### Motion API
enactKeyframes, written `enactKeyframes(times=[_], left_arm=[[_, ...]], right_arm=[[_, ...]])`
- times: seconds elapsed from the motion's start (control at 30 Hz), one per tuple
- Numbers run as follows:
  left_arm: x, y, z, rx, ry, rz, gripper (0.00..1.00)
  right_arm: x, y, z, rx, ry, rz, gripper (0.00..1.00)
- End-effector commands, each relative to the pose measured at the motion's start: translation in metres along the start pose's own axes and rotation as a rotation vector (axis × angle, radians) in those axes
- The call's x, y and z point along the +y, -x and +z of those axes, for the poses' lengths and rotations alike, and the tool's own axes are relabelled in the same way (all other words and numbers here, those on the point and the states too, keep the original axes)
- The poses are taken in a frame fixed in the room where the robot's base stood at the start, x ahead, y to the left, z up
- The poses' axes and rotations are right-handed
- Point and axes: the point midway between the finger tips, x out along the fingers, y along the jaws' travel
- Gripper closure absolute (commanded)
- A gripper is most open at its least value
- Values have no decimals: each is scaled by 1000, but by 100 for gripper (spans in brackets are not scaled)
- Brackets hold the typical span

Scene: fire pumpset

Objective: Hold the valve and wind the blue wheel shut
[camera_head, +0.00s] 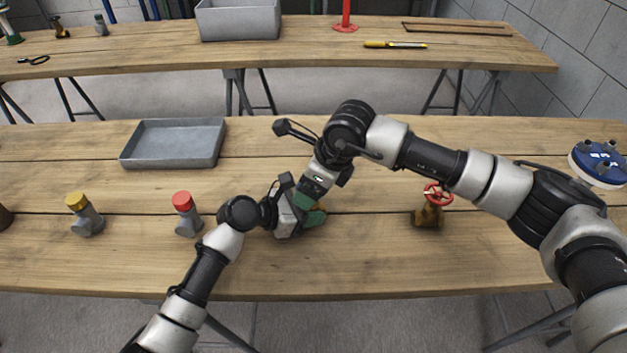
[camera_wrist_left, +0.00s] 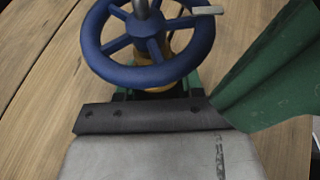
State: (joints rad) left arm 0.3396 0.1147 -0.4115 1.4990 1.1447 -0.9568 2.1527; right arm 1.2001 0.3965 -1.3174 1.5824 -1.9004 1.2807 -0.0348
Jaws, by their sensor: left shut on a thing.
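The blue wheel (camera_wrist_left: 150,45) shows in the left wrist view, with spokes and a grey stem rising from its hub. Part of a brass-coloured valve body (camera_wrist_left: 157,76) is below it. My left gripper (camera_head: 314,217) is shut on the valve, low under the wheel; in its wrist view a green finger (camera_wrist_left: 270,72) shows at the right. My right gripper (camera_head: 314,187) points down right above the left one in the head view. It hides the blue wheel there, and whether its jaws are open or shut is not clear.
A valve with a red wheel (camera_head: 438,195) stands right on the table. A red-capped fitting (camera_head: 184,208) and a yellow-capped fitting (camera_head: 84,212) stand left. A grey tray (camera_head: 172,144) is at the back left. A blue-topped part (camera_head: 598,163) is at the far right. The front middle is clear.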

Motion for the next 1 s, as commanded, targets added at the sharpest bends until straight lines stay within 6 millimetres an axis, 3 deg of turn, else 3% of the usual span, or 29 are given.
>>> enactKeyframes(times=[0.23, 0.7, 1.0], left_arm=[[1, 1, 2, -3, -1, 3, 100], [1, 1, 2, -3, -1, 4, 100], [1, 1, 2, -3, 0, 4, 100]], right_arm=[[0, 10, 0, 1, 0, 0, 12], [-1, 101, 0, -1, -1, -2, 12], [0, 120, 0, 0, 0, 0, 12]])
